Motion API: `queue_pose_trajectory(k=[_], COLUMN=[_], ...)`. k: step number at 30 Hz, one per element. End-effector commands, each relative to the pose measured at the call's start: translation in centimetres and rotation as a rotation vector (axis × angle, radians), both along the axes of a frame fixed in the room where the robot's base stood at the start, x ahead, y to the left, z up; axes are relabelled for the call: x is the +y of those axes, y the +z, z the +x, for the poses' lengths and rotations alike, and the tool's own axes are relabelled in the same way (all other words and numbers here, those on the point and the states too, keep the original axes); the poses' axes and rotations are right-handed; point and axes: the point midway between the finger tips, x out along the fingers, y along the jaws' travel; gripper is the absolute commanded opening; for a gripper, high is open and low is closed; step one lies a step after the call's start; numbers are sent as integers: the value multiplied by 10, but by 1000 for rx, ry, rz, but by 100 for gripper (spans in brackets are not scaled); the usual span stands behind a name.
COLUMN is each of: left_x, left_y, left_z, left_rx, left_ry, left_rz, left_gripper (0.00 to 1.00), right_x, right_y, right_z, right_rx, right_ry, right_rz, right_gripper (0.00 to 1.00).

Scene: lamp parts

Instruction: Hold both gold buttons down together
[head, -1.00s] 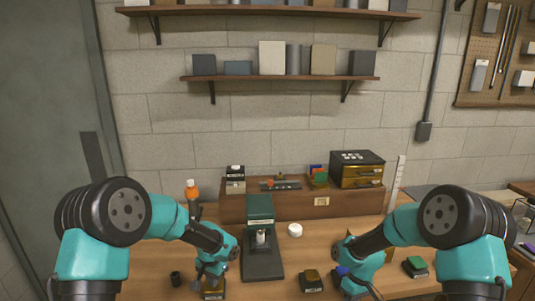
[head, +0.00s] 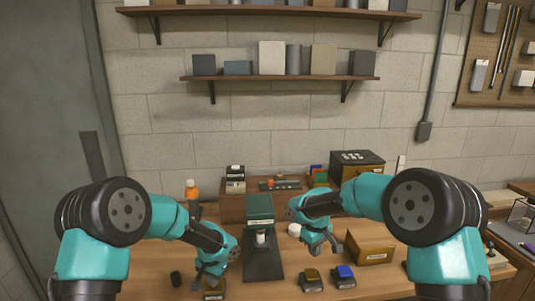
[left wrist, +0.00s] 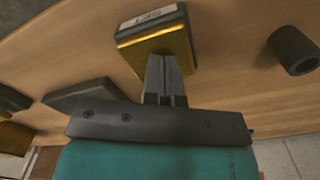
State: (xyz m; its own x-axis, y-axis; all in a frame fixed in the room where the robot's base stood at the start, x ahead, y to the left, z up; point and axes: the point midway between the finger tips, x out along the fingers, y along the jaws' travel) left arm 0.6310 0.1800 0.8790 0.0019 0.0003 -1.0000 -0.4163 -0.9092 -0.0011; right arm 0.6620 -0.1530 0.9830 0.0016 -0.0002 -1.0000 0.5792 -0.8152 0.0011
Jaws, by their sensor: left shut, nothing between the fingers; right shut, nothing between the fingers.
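One gold button (head: 213,295) is at the front left of the table, on a dark labelled base. My left gripper (head: 211,281) is shut and points down at it. In the left wrist view the shut fingertips (left wrist: 163,62) meet the edge of the gold button (left wrist: 172,42); whether it is pressed in, I cannot tell. The second gold button (head: 312,275) stands on a dark base at the front middle. My right gripper (head: 326,247) is shut and empty, in the air above and behind that button, apart from it.
A blue button (head: 345,271) stands just right of the second gold one. A black stand (head: 262,262) with a white-topped part is between the grippers. A wooden box (head: 370,248) is at the right. A small dark cylinder (head: 176,278) stands left of my left gripper.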

Motion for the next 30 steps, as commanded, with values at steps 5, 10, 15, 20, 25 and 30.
queue_pose_trajectory(k=[5,10,15,20,25,30], left_x=[0,0,0,0,0,0], left_y=[-5,-5,-5,-6,-6,-6], left_z=[-3,-3,-4,-4,-4,-4], left_rx=[12,12,13,13,13,13], left_ry=[0,0,0,0,0,0], left_rz=[1,1,0,0,0,0], left_gripper=[0,0,0,0,0,0], right_x=[0,-1,-1,0,-1,0], right_y=[-2,-11,-28,-46,-59,-65], right_z=[0,-1,-1,-1,0,0], right_rx=[1,3,4,4,2,1], right_ry=[0,0,0,0,1,0], right_rz=[0,-1,-2,0,0,1], right_gripper=[0,0,0,0,0,0])
